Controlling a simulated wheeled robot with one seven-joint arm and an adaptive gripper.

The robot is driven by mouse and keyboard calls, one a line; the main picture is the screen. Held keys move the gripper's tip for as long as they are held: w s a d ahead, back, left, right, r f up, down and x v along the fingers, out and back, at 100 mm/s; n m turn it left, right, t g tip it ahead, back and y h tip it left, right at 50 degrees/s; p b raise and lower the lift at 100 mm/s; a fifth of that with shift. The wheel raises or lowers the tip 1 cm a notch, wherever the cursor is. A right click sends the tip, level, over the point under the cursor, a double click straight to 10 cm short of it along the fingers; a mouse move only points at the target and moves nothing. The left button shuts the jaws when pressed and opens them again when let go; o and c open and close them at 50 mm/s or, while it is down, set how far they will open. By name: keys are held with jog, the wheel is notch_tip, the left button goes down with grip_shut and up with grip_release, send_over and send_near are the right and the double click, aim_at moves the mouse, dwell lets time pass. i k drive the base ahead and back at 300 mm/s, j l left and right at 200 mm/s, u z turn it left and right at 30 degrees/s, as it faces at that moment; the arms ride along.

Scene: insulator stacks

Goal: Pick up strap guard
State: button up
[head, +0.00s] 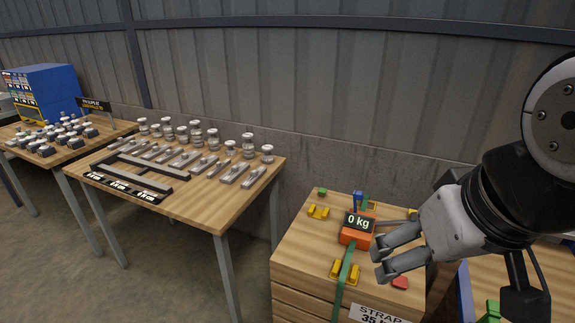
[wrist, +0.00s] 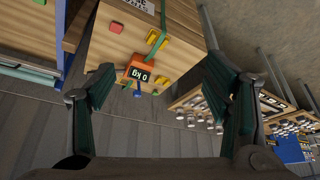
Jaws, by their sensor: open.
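Several yellow pieces that look like strap guards sit on the wooden crate. One yellow guard (head: 318,212) lies at the crate's back left, free of the strap. Another yellow guard (head: 345,271) sits at the front, with the green strap (head: 341,290) across it. A third is partly hidden behind my gripper. The orange tensioner (head: 355,232) reads 0 kg. My gripper (head: 380,258) is open and empty, above the crate's right part. The wrist view shows the yellow pieces (wrist: 158,40) and the tensioner (wrist: 138,68) between my fingers, apart from them.
A red piece (head: 400,283), a green piece (head: 322,192) and a blue part (head: 357,200) are also on the crate. A table (head: 215,215) with insulators and metal bars stands left. A wall rises behind. A bin with green pieces (head: 490,312) is at the lower right.

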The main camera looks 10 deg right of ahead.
aim_at(314, 213)
jog(key=i+j+z, duration=0.2)
jog(key=j+z, duration=0.15)
jog(key=j, duration=0.35)
jog(key=i+j+z, duration=0.1)
jog(key=j+z, duration=0.2)
jog(key=j, duration=0.45)
jog(key=j+z, duration=0.35)
jog(key=j, duration=0.4)
